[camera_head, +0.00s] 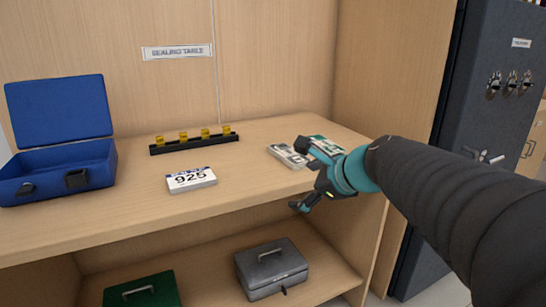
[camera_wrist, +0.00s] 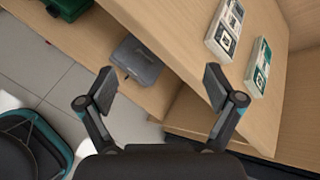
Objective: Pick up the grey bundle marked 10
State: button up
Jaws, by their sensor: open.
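Two banded bundles lie flat on the counter's right part. The left one is pale grey (camera_head: 288,155); the other has green faces (camera_head: 327,146). In the wrist view the pale grey bundle (camera_wrist: 224,30) is at the upper right and the green one (camera_wrist: 259,67) is beside it, to its lower right. I cannot read a 10 on either. My gripper (camera_head: 300,176) is open and empty, at the counter's front edge just before the bundles, partly covering the green one. Its open fingers (camera_wrist: 160,90) show apart from both bundles in the wrist view.
A white block marked 925 (camera_head: 191,179), a black rack with yellow pieces (camera_head: 195,140) and an open blue box (camera_head: 62,165) stand left on the counter. A grey box (camera_head: 270,269) and a green box (camera_head: 143,291) are on the shelf below. A wooden panel (camera_head: 390,70) bounds the right.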

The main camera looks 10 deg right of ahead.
aim_at(289, 153)
jog(key=w+d+r+m+t, duration=0.1)
jog(key=w+m, duration=0.2)
jog(key=w+d+r+m, duration=0.1)
jog(key=w+d+m, duration=0.1)
jog(key=m, duration=0.1)
jog(key=w+d+r+m+t, duration=0.1)
jog(key=w+d+m, duration=0.1)
jog(key=w+m, duration=0.1)
jog(key=shift+w+d+r+t, duration=0.1)
jog(key=shift+w+r+t, duration=0.2)
jog(key=shift+w, duration=0.05)
jog(key=b+x, duration=0.1)
jog(key=x, duration=1.2)
jog(key=shift+w, duration=0.1)
jog(key=c, duration=1.3)
